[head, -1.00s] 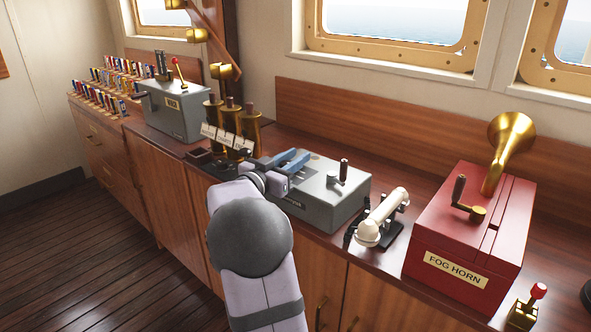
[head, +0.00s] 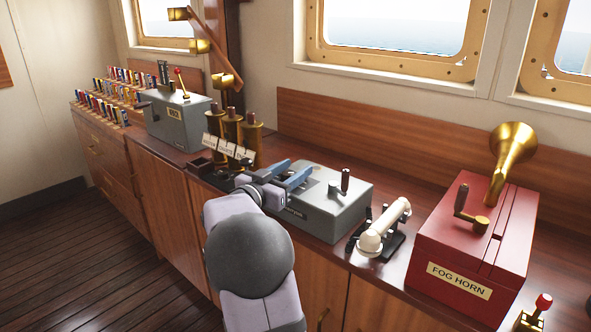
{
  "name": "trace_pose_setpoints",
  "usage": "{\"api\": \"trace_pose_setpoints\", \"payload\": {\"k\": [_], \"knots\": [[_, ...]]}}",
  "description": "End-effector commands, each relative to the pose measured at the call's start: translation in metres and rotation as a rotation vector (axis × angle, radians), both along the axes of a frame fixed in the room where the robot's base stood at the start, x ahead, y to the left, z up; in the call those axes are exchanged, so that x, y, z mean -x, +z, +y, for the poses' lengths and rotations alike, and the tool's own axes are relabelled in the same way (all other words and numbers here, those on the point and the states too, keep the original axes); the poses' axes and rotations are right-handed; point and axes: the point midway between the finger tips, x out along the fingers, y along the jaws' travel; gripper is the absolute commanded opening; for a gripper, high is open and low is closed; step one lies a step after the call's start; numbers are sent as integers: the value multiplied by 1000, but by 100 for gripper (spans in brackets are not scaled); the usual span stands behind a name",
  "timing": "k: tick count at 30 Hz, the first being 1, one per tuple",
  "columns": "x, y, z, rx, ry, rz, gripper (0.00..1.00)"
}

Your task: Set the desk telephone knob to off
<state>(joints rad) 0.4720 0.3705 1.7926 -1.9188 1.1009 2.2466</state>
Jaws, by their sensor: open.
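A cream handset (head: 388,226) lies on a black cradle (head: 389,247) on the counter, right of the grey box; it looks like the desk telephone. Its knob cannot be made out at this size. My gripper (head: 291,175), with blue fingers, is open and empty. It is over or beside the left part of the grey box (head: 330,212), apart from the telephone and to its left. My arm hides the front left of that box and part of its label. I cannot tell whether the fingers touch the box.
The grey box carries an upright black-handled crank (head: 345,180) between my gripper and the telephone. A red fog horn box (head: 471,252) with a brass horn stands right of the telephone. Brass cylinders (head: 232,130) with labels stand left of my gripper. The wooden back panel (head: 380,145) rises behind.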

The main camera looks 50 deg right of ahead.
Motion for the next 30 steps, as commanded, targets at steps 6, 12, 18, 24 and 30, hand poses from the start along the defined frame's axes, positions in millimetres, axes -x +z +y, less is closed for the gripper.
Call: {"api": "trace_pose_setpoints", "payload": {"k": [6,12,18,24,30], "knots": [[3,-1,32,1,3,-1,45],[5,0,53,1,2,0,45],[7,0,59,0,-1,0,45],[6,0,59,0,-1,0,45],[5,3,58,-3,-10,0,45]]}}
